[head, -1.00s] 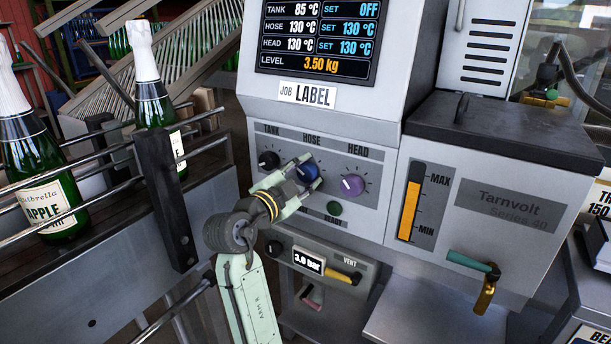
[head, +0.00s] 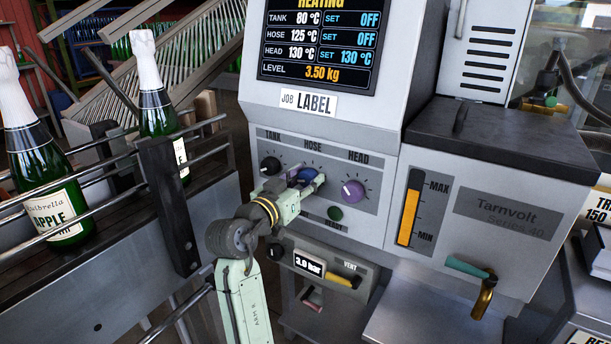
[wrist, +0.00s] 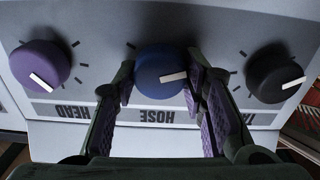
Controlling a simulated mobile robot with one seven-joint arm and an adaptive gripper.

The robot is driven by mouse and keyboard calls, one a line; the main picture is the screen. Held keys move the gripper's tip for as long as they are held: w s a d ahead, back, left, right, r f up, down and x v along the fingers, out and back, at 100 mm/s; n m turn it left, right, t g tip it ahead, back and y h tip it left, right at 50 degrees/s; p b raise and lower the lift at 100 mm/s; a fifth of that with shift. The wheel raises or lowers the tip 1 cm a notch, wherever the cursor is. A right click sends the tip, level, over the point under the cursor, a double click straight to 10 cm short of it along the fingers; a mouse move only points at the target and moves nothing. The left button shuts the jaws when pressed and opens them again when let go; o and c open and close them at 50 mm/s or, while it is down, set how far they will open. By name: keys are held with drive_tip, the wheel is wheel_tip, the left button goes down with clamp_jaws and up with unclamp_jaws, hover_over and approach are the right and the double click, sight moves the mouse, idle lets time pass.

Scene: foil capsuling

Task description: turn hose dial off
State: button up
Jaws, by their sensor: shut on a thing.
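The blue hose dial (head: 306,174) sits in the middle of the control panel, under the HOSE label. My gripper (head: 308,182) is shut on it, one finger on each side. In the wrist view the hose dial (wrist: 162,74) shows its white pointer between the fingers of my gripper (wrist: 165,100). The display (head: 321,45) above reads tank 80 °C, set OFF; hose 125 °C, set OFF; head 130 °C, set 130 °C.
The black tank dial (head: 270,166) and purple head dial (head: 353,191) flank the hose dial closely. Bottles (head: 157,105) stand on the railed conveyor at left.

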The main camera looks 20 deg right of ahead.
drive_tip(key=shift+n+p, duration=0.4)
drive_tip(key=shift+n, duration=0.7)
drive_tip(key=o, duration=1.2)
drive_tip(key=shift+c, duration=0.2)
drive_tip(key=shift+a, duration=0.1)
drive_tip(key=v, duration=1.2)
